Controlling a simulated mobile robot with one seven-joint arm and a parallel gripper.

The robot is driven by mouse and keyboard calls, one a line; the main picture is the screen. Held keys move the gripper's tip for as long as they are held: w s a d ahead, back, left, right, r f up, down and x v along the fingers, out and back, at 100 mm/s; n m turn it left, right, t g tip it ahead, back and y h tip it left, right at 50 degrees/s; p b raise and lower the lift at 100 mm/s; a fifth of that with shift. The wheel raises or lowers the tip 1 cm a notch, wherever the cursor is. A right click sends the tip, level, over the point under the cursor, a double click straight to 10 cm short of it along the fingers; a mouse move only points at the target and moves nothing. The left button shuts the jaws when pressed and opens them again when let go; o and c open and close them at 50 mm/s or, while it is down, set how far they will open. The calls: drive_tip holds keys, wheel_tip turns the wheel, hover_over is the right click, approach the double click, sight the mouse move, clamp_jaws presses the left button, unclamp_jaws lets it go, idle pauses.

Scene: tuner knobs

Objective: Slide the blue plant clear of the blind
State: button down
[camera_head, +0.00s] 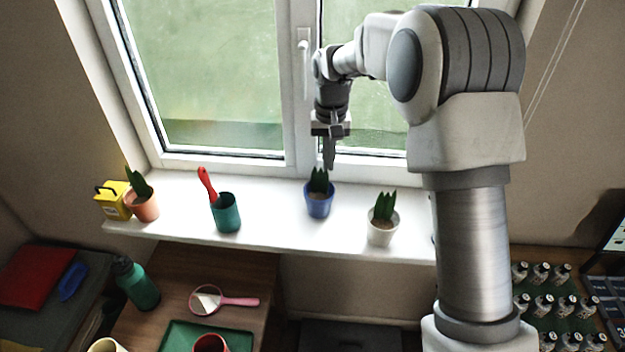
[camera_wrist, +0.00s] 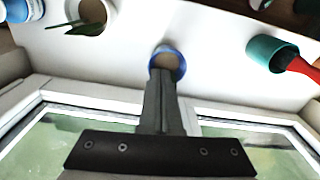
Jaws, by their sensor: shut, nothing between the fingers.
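The blue plant (camera_head: 319,204) is a blue pot with dark green leaves on the white windowsill, in front of the window's middle frame. In the wrist view the blue pot (camera_wrist: 180,66) shows just beyond my fingers, partly covered by them. My gripper (camera_head: 330,165) points down at the pot's window side, close above or behind its leaves. I cannot tell whether it touches the plant. The fingers (camera_wrist: 165,88) are shut together with nothing between them. I cannot make out the blind itself; thin cords (camera_head: 555,62) hang at the right of the window.
A white pot plant (camera_head: 381,233) stands to the right on the sill (camera_head: 270,215). A teal cup (camera_head: 226,213) with a red-handled tool stands to the left. Further left are a terracotta pot plant (camera_head: 143,206) and a yellow box (camera_head: 113,200). The sill between cup and blue pot is clear.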

sight(318, 195)
drive_tip(key=f, duration=0.4)
drive_tip(key=w+a+f, duration=0.1)
drive_tip(key=f, duration=0.4)
drive_tip(key=w+a+f, duration=0.1)
drive_tip(key=f, duration=0.3)
drive_tip(key=shift+a+f, duration=0.15)
drive_tip(key=shift+f, duration=0.1)
drive_tip(key=shift+s, duration=0.1)
